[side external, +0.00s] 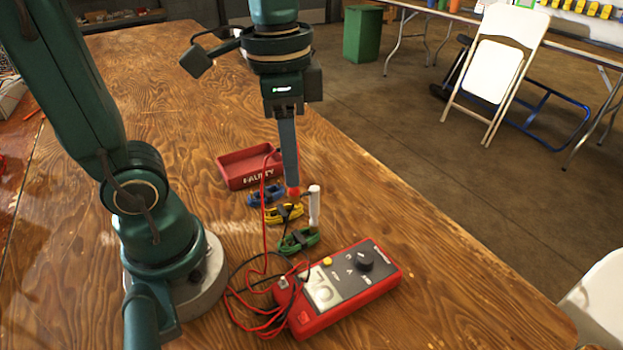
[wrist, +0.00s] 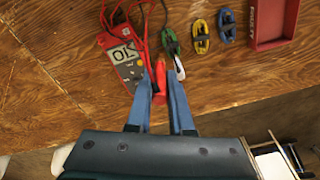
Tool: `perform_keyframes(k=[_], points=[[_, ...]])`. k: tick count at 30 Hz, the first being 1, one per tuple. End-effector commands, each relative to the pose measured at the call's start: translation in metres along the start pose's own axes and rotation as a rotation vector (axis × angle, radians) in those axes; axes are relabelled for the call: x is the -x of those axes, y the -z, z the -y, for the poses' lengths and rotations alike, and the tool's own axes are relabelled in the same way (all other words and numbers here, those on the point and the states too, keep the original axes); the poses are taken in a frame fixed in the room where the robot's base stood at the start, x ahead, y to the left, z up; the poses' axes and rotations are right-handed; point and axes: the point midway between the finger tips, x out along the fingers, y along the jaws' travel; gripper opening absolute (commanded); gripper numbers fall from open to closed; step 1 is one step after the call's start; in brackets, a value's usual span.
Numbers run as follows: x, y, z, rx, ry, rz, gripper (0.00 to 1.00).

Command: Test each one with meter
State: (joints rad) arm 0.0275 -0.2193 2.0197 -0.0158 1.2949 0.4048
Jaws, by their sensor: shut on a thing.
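My gripper (wrist: 160,85) is shut on a red probe (wrist: 161,72), whose red lead runs to the meter. In the side external view my gripper (side external: 291,186) points down above the coiled cables. The red multimeter (side external: 385,276) lies on the table, its display lit; it also shows in the wrist view (wrist: 128,72). A green cable bundle (side external: 299,240), a yellow one (side external: 284,212) and a blue one (side external: 266,195) lie in a row. A white upright piece (side external: 314,207) stands beside the green and yellow bundles. I cannot tell whether the probe touches anything.
A red tray marked FAULTY (side external: 240,178) sits behind the blue bundle. Red and black leads (side external: 262,312) loop beside the meter near my base. The wooden table (side external: 440,300) is clear to the right. Folding chairs and a green bin (side external: 362,34) stand beyond it.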

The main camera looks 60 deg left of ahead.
Motion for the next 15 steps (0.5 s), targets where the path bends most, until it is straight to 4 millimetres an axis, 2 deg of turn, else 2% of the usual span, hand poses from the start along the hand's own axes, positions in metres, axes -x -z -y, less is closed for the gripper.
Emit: perform_keyframes(k=[6, 15], points=[[-0.026, -0.016, 0.010, 0.054, 0.002, -0.009, 0.00], [-0.042, -0.023, 0.013, 0.095, -0.001, -0.001, 0.00]])
